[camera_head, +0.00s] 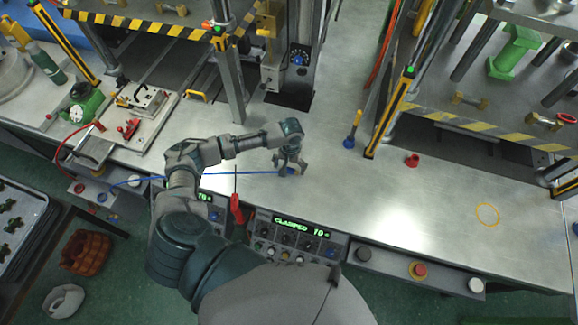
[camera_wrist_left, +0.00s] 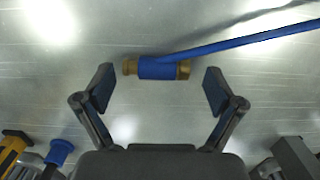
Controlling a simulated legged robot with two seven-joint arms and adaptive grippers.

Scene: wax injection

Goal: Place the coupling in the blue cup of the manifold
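The coupling, a short blue sleeve with brass ends (camera_wrist_left: 158,68), lies on the steel bench top with a blue hose leading off it. My left gripper (camera_wrist_left: 157,85) is open above it, one finger beyond each brass end, apparently not touching. In the head view my left gripper (camera_head: 290,168) points down at the bench and mostly hides the coupling. The blue hose (camera_head: 235,174) runs left to the front-left edge. There a block carries a blue round port (camera_head: 102,197), possibly the manifold's blue cup; I cannot tell for sure. My right gripper is not in view.
A yellow-handled tool with a blue end (camera_head: 349,142) and a red cap (camera_head: 412,160) are on the bench to the right. A yellow-black post (camera_head: 388,118) rises beside them. A red-handled tool (camera_head: 237,208) is by the control panel (camera_head: 295,238). The right bench is mostly clear.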

